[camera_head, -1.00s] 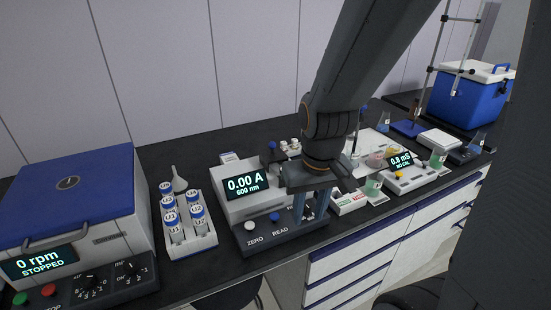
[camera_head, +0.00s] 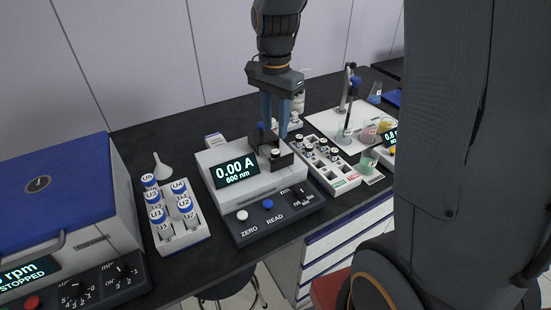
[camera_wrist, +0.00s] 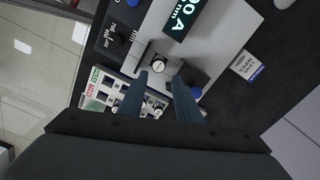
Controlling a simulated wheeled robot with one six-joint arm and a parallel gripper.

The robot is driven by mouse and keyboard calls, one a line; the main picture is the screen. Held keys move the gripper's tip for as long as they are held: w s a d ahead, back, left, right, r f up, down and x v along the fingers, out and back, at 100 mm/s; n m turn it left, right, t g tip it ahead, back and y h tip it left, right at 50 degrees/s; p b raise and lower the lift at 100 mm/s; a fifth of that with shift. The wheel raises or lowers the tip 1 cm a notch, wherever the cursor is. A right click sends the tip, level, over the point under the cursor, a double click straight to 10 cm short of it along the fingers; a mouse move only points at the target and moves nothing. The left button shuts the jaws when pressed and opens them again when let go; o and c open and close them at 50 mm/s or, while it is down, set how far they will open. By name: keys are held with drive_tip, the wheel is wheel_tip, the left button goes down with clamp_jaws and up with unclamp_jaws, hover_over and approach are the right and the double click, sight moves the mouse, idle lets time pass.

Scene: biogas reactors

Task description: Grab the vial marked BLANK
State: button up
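My gripper (camera_head: 275,130) points down over the right part of the photometer (camera_head: 246,184), its two blue fingers apart and nothing between them. A dark-capped vial (camera_head: 275,154) stands at the photometer's sample well, just below the fingertips. In the wrist view, the gripper (camera_wrist: 160,78) is open, and this vial's round cap (camera_wrist: 158,62) shows just beyond the fingertips. More dark-capped vials (camera_head: 309,141) stand in the white rack (camera_head: 346,180), right of the photometer. The rack also shows in the wrist view (camera_wrist: 88,102). I cannot read BLANK on any vial.
A rack of blue-capped tubes (camera_head: 192,238) and a centrifuge (camera_head: 75,200) stand left of the photometer. A funnel (camera_head: 162,168) stands behind the tubes. Beakers (camera_head: 369,131) stand on a white mat at right. The bench behind the photometer is mostly clear.

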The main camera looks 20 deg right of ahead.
sight(276, 151)
drive_tip(key=f+p, duration=0.2)
drive_tip(key=f, duration=0.4)
drive_tip(key=shift+s, duration=0.2)
drive_tip(key=shift+f+p, duration=0.4)
drive_tip(key=shift+f, duration=0.4)
clamp_jaws()
drive_tip(key=shift+r, duration=0.1)
